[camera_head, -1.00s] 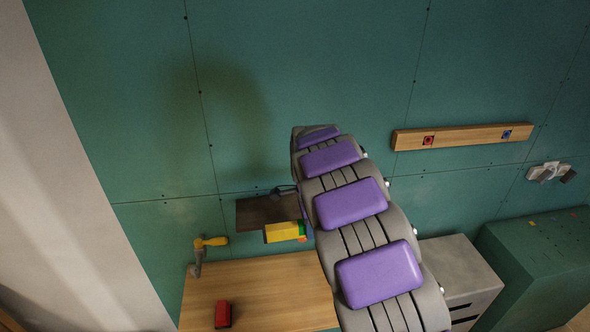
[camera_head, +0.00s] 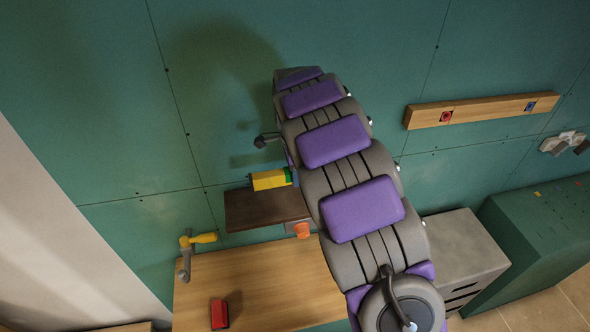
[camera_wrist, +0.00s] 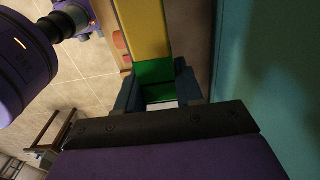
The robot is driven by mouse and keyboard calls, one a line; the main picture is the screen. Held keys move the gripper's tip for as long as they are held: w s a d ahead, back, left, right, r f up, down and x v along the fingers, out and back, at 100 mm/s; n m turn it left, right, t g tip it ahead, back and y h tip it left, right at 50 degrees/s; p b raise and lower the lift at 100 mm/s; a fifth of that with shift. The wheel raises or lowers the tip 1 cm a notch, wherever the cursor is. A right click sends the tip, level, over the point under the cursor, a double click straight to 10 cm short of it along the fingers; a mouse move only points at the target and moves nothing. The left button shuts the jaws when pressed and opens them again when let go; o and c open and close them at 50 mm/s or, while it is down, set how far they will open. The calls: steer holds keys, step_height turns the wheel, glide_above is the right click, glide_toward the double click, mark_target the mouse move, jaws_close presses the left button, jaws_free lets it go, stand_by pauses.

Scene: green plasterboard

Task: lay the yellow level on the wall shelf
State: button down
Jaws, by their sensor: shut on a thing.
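The yellow level (camera_head: 268,180), with a green part near its right end, shows left of my arm in the head view. It lies across the back edge of the dark brown wall shelf (camera_head: 250,213) in the picture; I cannot tell whether it touches the shelf or is held above it. In the wrist view the level (camera_wrist: 143,28) runs up out of the frame. My gripper (camera_wrist: 157,78) is shut on its green part, with a blue-grey finger on each side. In the head view my arm hides most of the gripper.
Below the shelf is a wooden bench (camera_head: 255,280) with a red block (camera_head: 219,314) and a yellow-and-grey tool (camera_head: 196,240). An orange object (camera_head: 302,230) is by the shelf's right front corner. A grey cabinet (camera_head: 465,250) stands right of my arm. The green wall is close behind.

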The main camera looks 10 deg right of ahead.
mark_target(296, 200)
steer(key=shift+a, duration=0.1)
steer(key=shift+f+b, duration=0.75)
steer(key=shift+f, duration=3.15)
steer(key=shift+f, duration=0.55)
steer(key=c, duration=0.6)
jaws_free()
steer(key=shift+c, duration=0.2)
steer(key=r, duration=1.7)
steer(key=shift+w+a+r+b, duration=0.15)
steer(key=shift+a+b, duration=0.1)
steer(key=shift+b, duration=0.15)
